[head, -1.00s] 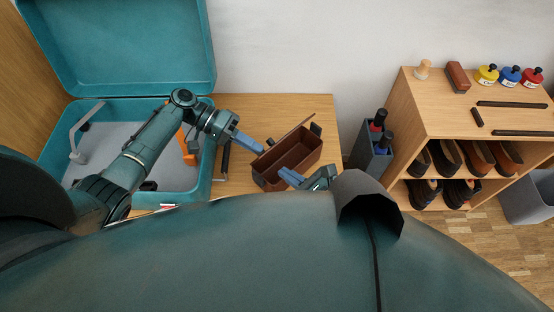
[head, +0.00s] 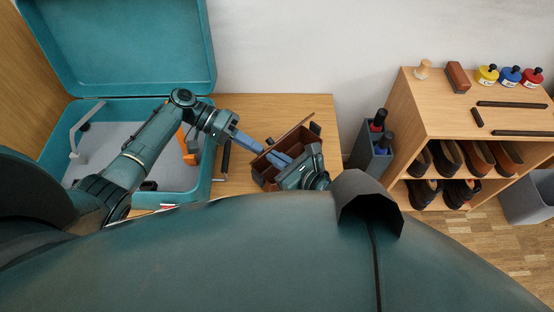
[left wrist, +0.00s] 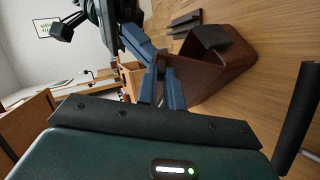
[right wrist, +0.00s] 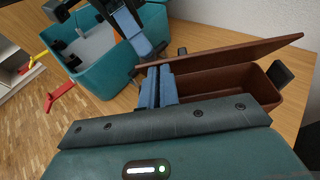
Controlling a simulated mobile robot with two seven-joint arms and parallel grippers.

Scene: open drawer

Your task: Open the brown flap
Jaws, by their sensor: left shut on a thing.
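A brown box (head: 264,177) with a long brown flap (head: 294,131) sits on the wooden table. The flap stands raised along the box's back edge in the right wrist view (right wrist: 225,54), leaving part of the interior visible. My left gripper (head: 261,149) is at the flap's left end and is shut on it; the contact is partly hidden by its fingers in the left wrist view (left wrist: 160,80). My right gripper (head: 275,157) reaches over the box from the right. Its fingers (right wrist: 160,82) look closed together, with nothing visible between them, in front of the flap.
An open teal case (head: 200,180) stands left of the box. A dark holder with bottles (head: 372,145) is on the right, beside a wooden shoe shelf (head: 432,115). Some bare table (head: 235,185) shows between the case and box.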

